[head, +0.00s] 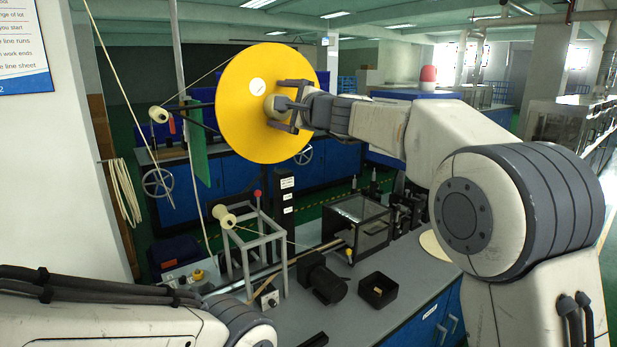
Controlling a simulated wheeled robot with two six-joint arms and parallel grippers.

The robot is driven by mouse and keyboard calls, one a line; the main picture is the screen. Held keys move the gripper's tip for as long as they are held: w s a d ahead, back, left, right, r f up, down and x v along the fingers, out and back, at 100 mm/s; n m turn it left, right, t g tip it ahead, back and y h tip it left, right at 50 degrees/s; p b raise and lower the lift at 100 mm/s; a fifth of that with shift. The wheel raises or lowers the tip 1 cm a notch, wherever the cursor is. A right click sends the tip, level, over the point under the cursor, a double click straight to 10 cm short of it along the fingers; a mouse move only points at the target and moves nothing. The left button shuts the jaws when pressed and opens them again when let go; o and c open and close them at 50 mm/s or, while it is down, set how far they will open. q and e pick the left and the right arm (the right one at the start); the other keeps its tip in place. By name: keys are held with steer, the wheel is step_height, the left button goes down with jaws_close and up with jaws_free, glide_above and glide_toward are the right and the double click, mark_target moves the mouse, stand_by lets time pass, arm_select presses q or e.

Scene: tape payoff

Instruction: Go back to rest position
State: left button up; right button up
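A large yellow disc (245,125) stands upright at upper centre, with a small white label on its face. My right gripper (279,106) is in front of the disc's right half. A thin pale tape runs from the disc's top to a small spool (158,114) at left.
A grey bench (400,285) spans below, carrying a metal frame (262,245), a clear-sided box (357,222), a black motor-like unit (322,280) and a small black tray (378,304). A handwheel (158,183) is at left.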

steer(key=b+v, duration=0.5)
steer(key=v, duration=0.5)
steer(key=p+x, duration=0.2)
steer(key=x, duration=0.1)
steer(key=p+x, duration=0.2)
steer(key=x, duration=0.1)
steer(key=p+x, duration=0.2)
steer(key=x, duration=0.2)
steer(key=shift+r, duration=0.4)
steer(key=v, duration=0.3)
steer(key=b+v, duration=0.1)
steer(key=v, duration=0.1)
steer(key=shift+s+d+f, duration=0.25)
steer(key=shift+s, duration=0.05)
